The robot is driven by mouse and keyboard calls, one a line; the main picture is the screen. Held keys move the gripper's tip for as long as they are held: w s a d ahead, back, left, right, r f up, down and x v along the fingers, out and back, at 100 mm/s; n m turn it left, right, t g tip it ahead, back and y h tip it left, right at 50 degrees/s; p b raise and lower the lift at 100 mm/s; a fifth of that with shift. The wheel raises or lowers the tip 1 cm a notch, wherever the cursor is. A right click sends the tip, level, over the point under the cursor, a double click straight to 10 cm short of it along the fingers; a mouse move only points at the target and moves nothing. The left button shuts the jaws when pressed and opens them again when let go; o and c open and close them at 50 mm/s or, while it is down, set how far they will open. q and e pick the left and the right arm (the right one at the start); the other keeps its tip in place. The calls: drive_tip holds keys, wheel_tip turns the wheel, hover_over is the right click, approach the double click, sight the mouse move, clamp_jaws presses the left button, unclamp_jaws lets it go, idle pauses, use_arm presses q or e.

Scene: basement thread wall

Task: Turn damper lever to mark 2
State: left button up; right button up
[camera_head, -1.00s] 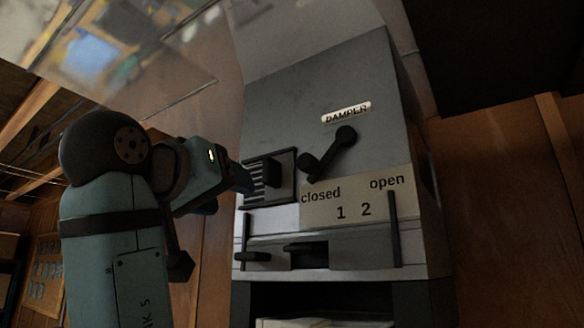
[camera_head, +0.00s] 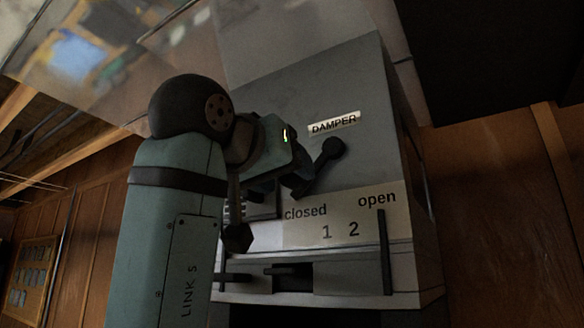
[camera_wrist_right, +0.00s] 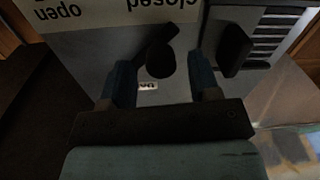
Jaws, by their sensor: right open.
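The dark damper lever (camera_head: 322,164) is on the sloped grey panel under the DAMPER label (camera_head: 334,123). It slants from its round upper end down-left toward the word "closed". A pale scale plate (camera_head: 340,222) below reads closed, 1, 2, open. My right gripper (camera_head: 298,180) is at the lever's lower-left side, partly hidden by its own wrist. In the wrist view, seen upside down, its open fingers (camera_wrist_right: 162,62) stand to either side of the lever (camera_wrist_right: 161,56). Contact cannot be told. My left gripper is not in view.
A slotted vent with a dark knob (camera_wrist_right: 234,50) sits left of the lever, close beside one finger. Below the plate are a dark slot (camera_head: 292,277) and an upright bar (camera_head: 384,250). Wooden wall (camera_head: 500,210) lies to the right.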

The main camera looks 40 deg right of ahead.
drive_tip(key=shift+x, duration=1.3)
drive_tip(key=shift+a, duration=0.15)
clamp_jaws()
